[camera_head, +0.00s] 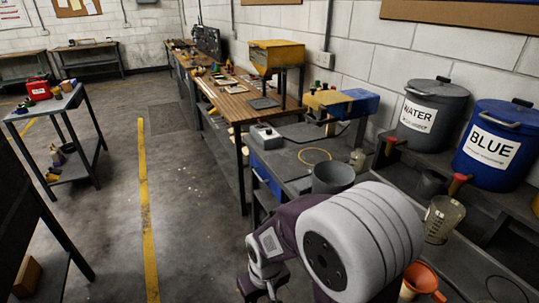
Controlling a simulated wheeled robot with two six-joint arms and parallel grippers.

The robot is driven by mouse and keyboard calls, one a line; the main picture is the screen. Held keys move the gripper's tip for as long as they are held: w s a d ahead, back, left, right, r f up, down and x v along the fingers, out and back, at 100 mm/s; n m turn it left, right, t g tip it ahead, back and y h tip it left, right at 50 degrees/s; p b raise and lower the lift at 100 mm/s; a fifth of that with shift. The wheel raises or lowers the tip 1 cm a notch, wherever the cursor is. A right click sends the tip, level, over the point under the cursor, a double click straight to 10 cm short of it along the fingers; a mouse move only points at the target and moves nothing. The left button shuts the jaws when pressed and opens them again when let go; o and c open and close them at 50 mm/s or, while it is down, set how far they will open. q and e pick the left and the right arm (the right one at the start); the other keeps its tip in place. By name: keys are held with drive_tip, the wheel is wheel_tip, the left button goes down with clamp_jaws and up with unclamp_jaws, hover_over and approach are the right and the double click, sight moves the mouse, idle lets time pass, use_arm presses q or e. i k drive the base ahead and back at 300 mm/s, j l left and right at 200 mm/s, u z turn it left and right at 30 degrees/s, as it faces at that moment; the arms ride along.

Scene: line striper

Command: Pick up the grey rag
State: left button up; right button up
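I cannot make out a grey rag with certainty in the head view. A flat dark grey square (264,103) lies on the wooden bench, but I cannot tell what it is. My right arm comes in from the bottom right, with a large light grey joint in front of the near bench. Its far end hangs low beside the bench's front. The fingers cannot be made out, so neither their opening nor anything held is clear. My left arm and gripper are not in view.
The near bench (290,160) carries a dark grey pot (333,177) and a grey control box (265,136). WATER (431,115) and BLUE (496,145) drums stand right. An orange funnel (421,278) is low right. A small table (45,107) stands left; the floor along the yellow line is clear.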

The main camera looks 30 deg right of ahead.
sight(302, 187)
drive_tip(key=i, duration=1.1)
drive_tip(key=i+z, duration=0.1)
drive_tip(key=i, duration=0.95)
drive_tip(key=j+z, duration=0.1)
drive_tip(key=z, duration=4)
